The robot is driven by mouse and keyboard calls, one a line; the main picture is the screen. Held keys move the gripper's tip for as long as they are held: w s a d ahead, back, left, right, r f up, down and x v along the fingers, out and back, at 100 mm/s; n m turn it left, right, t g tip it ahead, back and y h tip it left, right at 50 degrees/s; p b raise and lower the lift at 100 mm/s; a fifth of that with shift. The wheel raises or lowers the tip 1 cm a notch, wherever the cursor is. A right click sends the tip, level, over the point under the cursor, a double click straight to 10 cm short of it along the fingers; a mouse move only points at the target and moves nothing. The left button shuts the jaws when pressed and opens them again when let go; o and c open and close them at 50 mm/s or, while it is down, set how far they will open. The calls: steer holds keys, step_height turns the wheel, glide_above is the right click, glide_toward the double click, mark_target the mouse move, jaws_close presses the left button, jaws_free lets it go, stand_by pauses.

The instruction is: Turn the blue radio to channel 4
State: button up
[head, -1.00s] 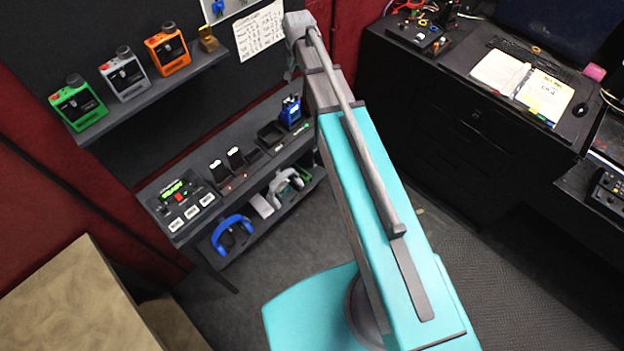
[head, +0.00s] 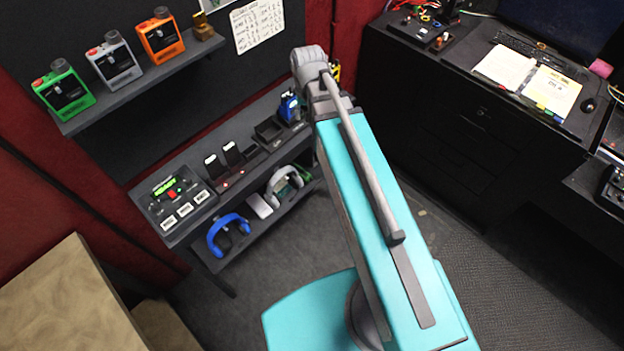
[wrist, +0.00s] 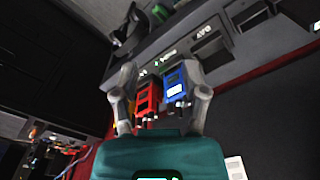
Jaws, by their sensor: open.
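The blue radio (head: 289,107) stands upright at the right end of the desk's upper shelf, close beside my arm in the head view. In the wrist view the blue radio (wrist: 176,84) lies between my fingers, nearer the right one, with a pale screen and small knobs. A red radio (wrist: 147,94) is directly to its left. My gripper (wrist: 160,72) is open, with one finger on each side of the pair; I cannot tell whether either finger touches. In the head view my gripper is hidden behind my arm.
A wall shelf (head: 150,85) holds green, grey and orange devices. The desk (head: 215,205) carries a button panel (head: 175,200), chargers and an empty tray; headsets lie below. A black cabinet (head: 455,130) with an open notebook (head: 530,80) stands right. Floor between is clear.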

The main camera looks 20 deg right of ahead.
steer(key=s+f+b, duration=0.2)
steer(key=f+b, duration=1)
steer(key=s+f+n+b, duration=0.1)
steer(key=s+f+b, duration=0.2)
steer(key=f+b, duration=0.9)
steer(key=shift+s+f+n+b, duration=0.3)
steer(key=shift+s+f, duration=0.05)
steer(key=shift+f, duration=0.3)
steer(key=shift+a, duration=0.1)
stand_by(0.4)
steer(key=shift+g, duration=0.3)
steer(key=r+p, duration=0.1)
steer(key=s+r+p, duration=0.1)
steer(key=r+p, duration=0.3)
steer(key=shift+s+r, duration=0.2)
steer(key=shift+s, duration=0.05)
stand_by(1.0)
